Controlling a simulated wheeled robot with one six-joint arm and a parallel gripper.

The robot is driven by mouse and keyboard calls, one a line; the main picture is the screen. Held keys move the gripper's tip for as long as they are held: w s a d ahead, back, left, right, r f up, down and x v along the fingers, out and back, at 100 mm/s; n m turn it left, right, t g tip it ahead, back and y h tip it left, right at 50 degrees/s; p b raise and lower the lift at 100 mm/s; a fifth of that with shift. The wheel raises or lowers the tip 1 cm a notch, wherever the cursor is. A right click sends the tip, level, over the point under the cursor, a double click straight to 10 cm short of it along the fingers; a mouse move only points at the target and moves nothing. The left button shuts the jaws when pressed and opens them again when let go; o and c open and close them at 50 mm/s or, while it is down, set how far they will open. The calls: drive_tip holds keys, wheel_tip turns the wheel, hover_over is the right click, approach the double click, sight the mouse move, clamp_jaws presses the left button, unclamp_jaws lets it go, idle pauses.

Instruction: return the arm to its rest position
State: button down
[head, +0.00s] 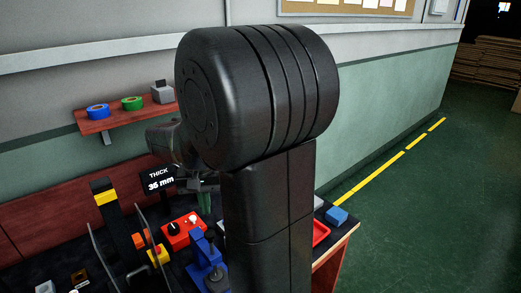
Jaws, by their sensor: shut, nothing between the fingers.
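My arm fills the middle of the head view, with a thick black upright link and a large rounded black joint on top. A smaller dark part of the arm reaches out to the left behind that joint.
A dark-topped workbench (334,239) runs behind and below the arm. It carries a display reading "THICK 36 mm" (158,181), a red box (177,236), a blue device (205,262) and a blue block (337,215). A wall shelf (116,121) holds tape rolls. Open green floor (430,210) lies right.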

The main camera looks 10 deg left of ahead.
sight(209, 233)
wheel_tip(209, 233, down, 8)
drive_tip(key=b, duration=0.6)
drive_tip(key=shift+r, duration=0.55)
wheel_tip(209, 233, up, 11)
drive_tip(key=p, duration=0.8)
idle(0.9)
drive_tip(key=shift+d+f, duration=0.1)
